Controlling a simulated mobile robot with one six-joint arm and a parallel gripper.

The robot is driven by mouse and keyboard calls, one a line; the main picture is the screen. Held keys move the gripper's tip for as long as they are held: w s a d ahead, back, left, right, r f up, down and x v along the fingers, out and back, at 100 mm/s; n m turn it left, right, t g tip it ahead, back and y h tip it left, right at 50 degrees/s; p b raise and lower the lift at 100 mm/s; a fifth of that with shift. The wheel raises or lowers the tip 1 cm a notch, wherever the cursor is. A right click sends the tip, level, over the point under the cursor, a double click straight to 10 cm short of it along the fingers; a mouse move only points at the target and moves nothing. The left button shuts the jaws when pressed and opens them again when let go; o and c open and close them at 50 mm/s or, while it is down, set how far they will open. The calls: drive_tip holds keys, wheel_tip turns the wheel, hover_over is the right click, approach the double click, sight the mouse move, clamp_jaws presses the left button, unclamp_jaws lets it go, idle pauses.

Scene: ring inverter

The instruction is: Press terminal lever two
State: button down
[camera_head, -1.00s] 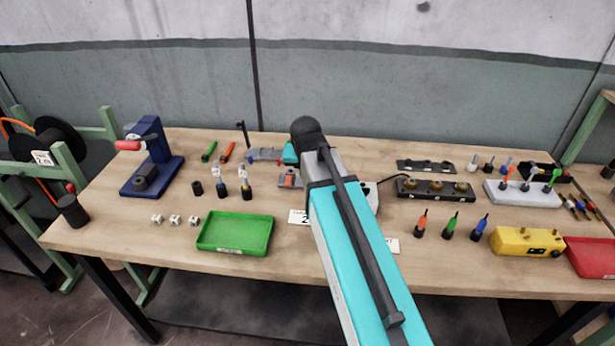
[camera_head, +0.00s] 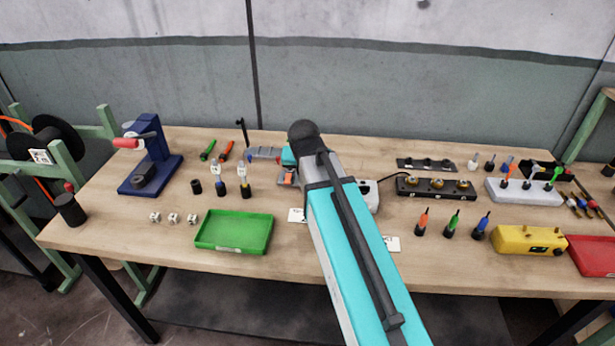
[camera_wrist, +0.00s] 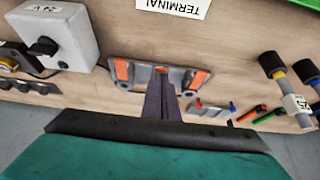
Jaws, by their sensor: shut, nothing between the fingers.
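The grey terminal block (camera_wrist: 180,78) with orange levers lies on the table in the wrist view. One orange lever (camera_wrist: 121,70) is at its left end and another orange lever (camera_wrist: 198,80) is at its right end. A little orange shows at the middle lever (camera_wrist: 161,69), mostly hidden by my fingertips. My gripper (camera_wrist: 161,78) is shut and empty, its tips over the middle of the block; I cannot tell if they touch it. In the head view my arm hides most of the block, and only its left end (camera_head: 287,179) shows.
A light grey box with a black knob (camera_wrist: 68,35) stands beside the block. A white "TERMINAL" label (camera_wrist: 175,6) lies in front. The green tray (camera_head: 235,232) and dark connectors (camera_head: 245,189) are to the left; a black socket strip (camera_head: 436,188) is to the right.

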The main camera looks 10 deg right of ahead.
drive_tip(key=shift+w+d+r, duration=0.15)
drive_tip(key=shift+w, duration=0.25)
idle(0.3)
drive_tip(key=s+p+v, duration=0.1)
drive_tip(key=p+v, duration=0.5)
drive_tip(key=v, duration=0.4)
drive_tip(key=shift+f, duration=0.3)
